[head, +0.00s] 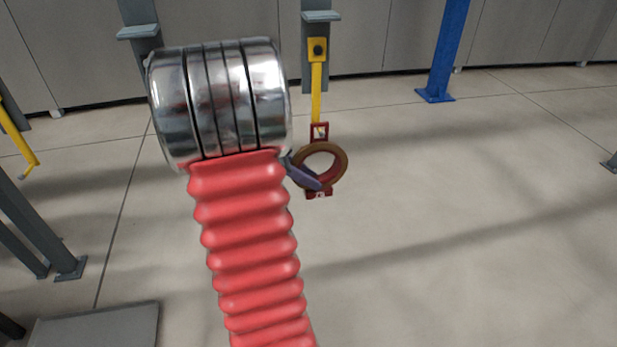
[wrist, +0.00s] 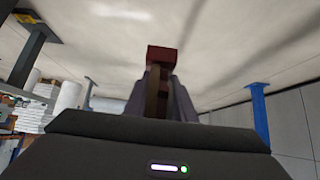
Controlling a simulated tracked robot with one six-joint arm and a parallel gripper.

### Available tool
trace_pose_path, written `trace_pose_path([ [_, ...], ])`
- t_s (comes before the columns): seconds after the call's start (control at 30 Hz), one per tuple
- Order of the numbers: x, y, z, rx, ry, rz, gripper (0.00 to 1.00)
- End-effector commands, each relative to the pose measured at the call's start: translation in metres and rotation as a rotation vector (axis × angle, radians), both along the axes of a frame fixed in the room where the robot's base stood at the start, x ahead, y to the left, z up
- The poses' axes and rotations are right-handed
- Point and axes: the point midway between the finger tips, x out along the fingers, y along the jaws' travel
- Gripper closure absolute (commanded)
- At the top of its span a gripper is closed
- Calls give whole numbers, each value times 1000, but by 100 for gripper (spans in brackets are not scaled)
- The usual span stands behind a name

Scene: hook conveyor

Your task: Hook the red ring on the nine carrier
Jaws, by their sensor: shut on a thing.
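The ring (head: 341,165) is brown on its outer face and red inside. Red pieces show above and below it. My gripper (head: 303,174) is shut on its left side; the arm hides most of the gripper. In the wrist view the ring (wrist: 152,92) is edge-on between the fingers (wrist: 158,100), with a red block at its far end. A yellow carrier (head: 316,92) hangs down directly above the ring in the head view. Its lower end meets the upper red piece in the picture; I cannot tell whether they touch or are hooked. No number is readable.
Another yellow carrier (head: 19,137) with a bent lower end hangs at the far left. Grey posts, a blue post (head: 446,50) and grey wall panels stand behind. A grey plate (head: 95,328) lies at the lower left. The floor to the right is clear.

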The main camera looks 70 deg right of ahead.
Motion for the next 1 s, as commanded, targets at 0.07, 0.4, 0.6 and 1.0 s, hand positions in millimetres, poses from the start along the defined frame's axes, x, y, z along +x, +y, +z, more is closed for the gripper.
trace_pose_path([
  [0.07, 0, 0, 1, -2, 0, 0, 100],
  [0.4, 0, 0, 0, -1, 0, -1, 55],
  [0.6, 0, 0, -1, 1, -1, -1, 55],
  [1.0, 22, 12, 24, -2, -1, 1, 55],
])
